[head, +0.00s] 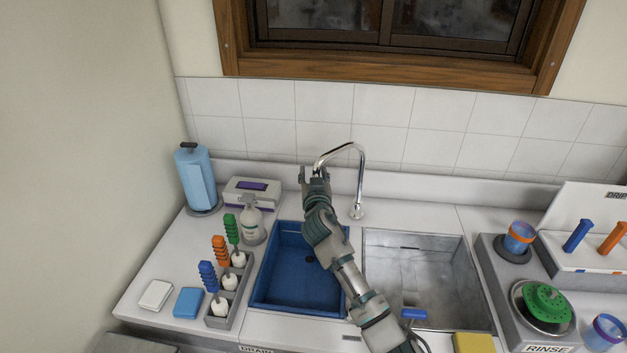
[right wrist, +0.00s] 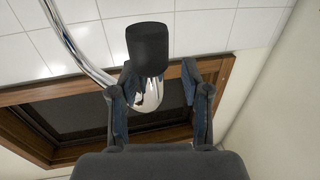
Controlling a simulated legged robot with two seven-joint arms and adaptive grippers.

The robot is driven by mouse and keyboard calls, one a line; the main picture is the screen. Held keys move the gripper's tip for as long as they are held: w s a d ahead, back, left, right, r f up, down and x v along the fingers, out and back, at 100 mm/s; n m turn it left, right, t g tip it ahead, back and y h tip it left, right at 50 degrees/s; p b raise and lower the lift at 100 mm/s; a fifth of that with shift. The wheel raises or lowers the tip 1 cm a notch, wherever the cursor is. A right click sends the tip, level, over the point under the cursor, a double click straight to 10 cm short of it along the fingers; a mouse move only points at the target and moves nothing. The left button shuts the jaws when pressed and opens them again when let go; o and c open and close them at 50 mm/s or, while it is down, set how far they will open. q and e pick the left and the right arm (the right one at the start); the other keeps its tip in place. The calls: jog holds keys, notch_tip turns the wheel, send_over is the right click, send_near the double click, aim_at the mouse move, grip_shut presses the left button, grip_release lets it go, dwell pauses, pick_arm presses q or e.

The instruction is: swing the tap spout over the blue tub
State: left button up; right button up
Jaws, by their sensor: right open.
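The chrome tap spout (head: 361,170) rises from its base between the blue tub and the steel basin, arching to the left. Its end is partly hidden by my right gripper (head: 314,173). In the right wrist view the curved spout (right wrist: 84,52) and its dark nozzle (right wrist: 147,48) show between the fingers of my open right gripper (right wrist: 160,76). I cannot tell whether a finger touches it. The blue tub (head: 277,265) sits in the left sink, partly covered by my right arm. In the head view the spout end appears beyond the tub's back edge. My left gripper is not in view.
The steel basin (head: 415,268) lies right of the tub. A spray bottle (head: 252,222) and a rack (head: 218,318) with coloured-handled brushes stand left of it. A blue paper roll (head: 196,180) is at the back left. The tiled wall (head: 324,100) is close behind the tap.

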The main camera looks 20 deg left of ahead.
jog(key=shift+s+d, duration=0.35)
jog(key=shift+s, duration=0.15)
jog(key=v, duration=1)
jog(key=shift+s, duration=0.25)
jog(key=shift+a, duration=0.1)
jog(key=shift+f, duration=0.15)
